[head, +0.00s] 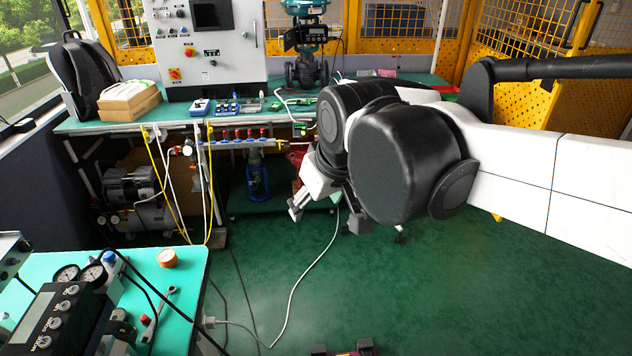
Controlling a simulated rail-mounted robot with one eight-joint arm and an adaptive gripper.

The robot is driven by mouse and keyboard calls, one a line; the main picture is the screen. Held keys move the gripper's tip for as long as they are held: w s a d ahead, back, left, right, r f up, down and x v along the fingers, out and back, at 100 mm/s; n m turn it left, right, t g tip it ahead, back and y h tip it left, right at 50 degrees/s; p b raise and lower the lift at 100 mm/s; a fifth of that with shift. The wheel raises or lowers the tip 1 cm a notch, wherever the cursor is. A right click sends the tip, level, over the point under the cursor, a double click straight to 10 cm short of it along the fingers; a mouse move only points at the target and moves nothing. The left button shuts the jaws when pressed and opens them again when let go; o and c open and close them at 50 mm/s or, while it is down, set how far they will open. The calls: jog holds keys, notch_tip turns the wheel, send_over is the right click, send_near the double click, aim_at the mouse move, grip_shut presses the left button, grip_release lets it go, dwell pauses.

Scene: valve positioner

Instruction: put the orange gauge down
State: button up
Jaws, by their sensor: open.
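The orange gauge (167,258) lies on the teal top of the near left table (188,290), close to its far edge. It is a round piece with an orange rim and a pale face. My gripper (322,217) hangs over the green floor in the middle of the view, well to the right of the gauge and apart from it. Its fingers are spread, and I see nothing between them. My arm's dark joints hide part of the gripper and the area behind it.
The far teal bench (180,122) carries a control cabinet (207,50), valve and backpack (84,72). A white cable (300,275) crosses the open floor.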

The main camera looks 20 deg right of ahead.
jog(key=s+d+f+m+t, duration=0.1)
jog(key=s+d+f+m, duration=0.2)
jog(key=s, duration=0.5)
jog(key=shift+s+d+f+t+h, duration=0.3)
jog(key=shift+d+f, duration=0.2)
jog(key=shift+d, duration=0.7)
